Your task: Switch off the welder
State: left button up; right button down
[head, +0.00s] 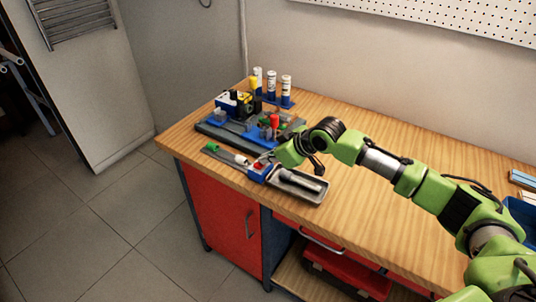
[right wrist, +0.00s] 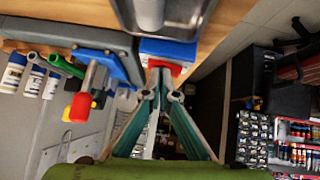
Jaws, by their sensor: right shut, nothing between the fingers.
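A small blue block with a red part on it (head: 258,172) sits near the front edge of the workbench, joined to or touching a grey tray (head: 312,198) that holds a dark cylinder. It looks like the welder, though I cannot be sure. My right gripper (head: 268,161) is right above it, shut and empty. In the right wrist view the blue block (right wrist: 168,48) and its red part (right wrist: 160,68) are at the tips of my right fingers (right wrist: 165,78); I cannot tell whether they touch. The switch's position is not readable. My left gripper is out of view.
Behind stands a grey-based fixture with blue parts (head: 226,131) and a red-knobbed lever (head: 274,121). White bottles (head: 271,84) stand in a blue rack beyond. A green and white piece (head: 225,153) lies to the left.

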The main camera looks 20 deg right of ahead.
jog(key=shift+s+a+r, duration=0.15)
jog(key=shift+s+a, duration=0.1)
jog(key=shift+a, duration=0.05)
notch_tip(320, 180, up, 5)
jog(key=p, duration=0.5)
jog(key=shift+w+d+f, duration=0.15)
jog(key=shift+f, duration=0.05)
jog(key=d+b+v, duration=0.1)
jog(key=b+v, duration=0.1)
jog(key=v, duration=0.7)
jog(key=shift+w+d+b, duration=0.2)
jog(key=shift+d+b, duration=0.15)
jog(key=shift+d, duration=0.1)
